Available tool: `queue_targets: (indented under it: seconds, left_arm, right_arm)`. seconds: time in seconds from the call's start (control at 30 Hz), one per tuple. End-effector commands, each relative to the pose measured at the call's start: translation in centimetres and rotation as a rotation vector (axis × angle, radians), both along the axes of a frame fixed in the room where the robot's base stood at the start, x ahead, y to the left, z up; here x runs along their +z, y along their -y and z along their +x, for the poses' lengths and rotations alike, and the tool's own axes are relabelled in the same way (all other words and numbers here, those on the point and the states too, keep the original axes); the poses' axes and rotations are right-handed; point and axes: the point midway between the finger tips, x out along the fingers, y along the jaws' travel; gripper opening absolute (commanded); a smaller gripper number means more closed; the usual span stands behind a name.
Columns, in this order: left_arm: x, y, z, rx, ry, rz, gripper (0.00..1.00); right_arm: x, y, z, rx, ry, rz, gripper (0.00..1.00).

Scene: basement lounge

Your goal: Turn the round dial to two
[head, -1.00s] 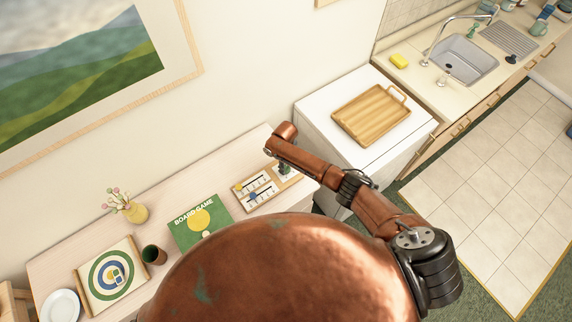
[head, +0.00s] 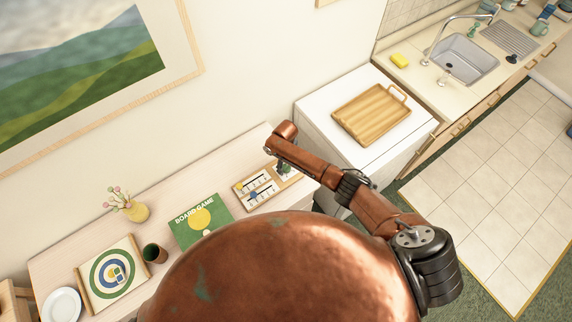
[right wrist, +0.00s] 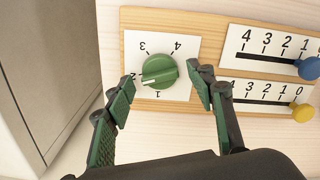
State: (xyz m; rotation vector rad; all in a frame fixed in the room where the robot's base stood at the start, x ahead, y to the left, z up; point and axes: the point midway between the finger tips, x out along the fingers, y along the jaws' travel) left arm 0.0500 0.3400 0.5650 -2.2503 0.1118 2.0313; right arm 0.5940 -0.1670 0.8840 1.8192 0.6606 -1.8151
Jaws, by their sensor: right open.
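The round dial (right wrist: 159,71) is a green knob on a white plate marked 1 to 4. Its white pointer line points left and slightly down, close to the 2 and on the side toward the 1. My right gripper (right wrist: 163,82) is open, with one green-padded finger on each side of the dial; I cannot tell whether either touches it. In the head view my right gripper (head: 284,168) is over the right end of the wooden panel (head: 241,202) and hides the dial. My left gripper is not in view.
Beside the dial are two slider scales with a blue knob (right wrist: 309,68) and a yellow knob (right wrist: 302,112). A green board game box (head: 190,235), a cup (head: 154,253) and a target board (head: 88,291) lie farther left. A white appliance (head: 318,107) stands right of the table.

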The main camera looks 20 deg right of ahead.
Motion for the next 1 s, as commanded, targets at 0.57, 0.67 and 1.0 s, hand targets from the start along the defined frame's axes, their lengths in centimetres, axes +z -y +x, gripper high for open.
queue_targets:
  seconds: [0.57, 0.67, 1.0]
  left_arm:
    - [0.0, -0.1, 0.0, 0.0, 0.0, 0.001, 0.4]
    - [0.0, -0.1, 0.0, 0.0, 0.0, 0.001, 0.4]
    - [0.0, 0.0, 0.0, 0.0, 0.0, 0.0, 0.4]
  right_arm:
    - [4.5, 0.0, 0.0, 0.001, 0.002, 0.003, 0.51]
    - [6.7, 0.0, 0.0, 0.002, 0.002, 0.003, 0.51]
    - [11.5, 0.0, 0.0, 0.0, 0.0, 0.0, 0.51]
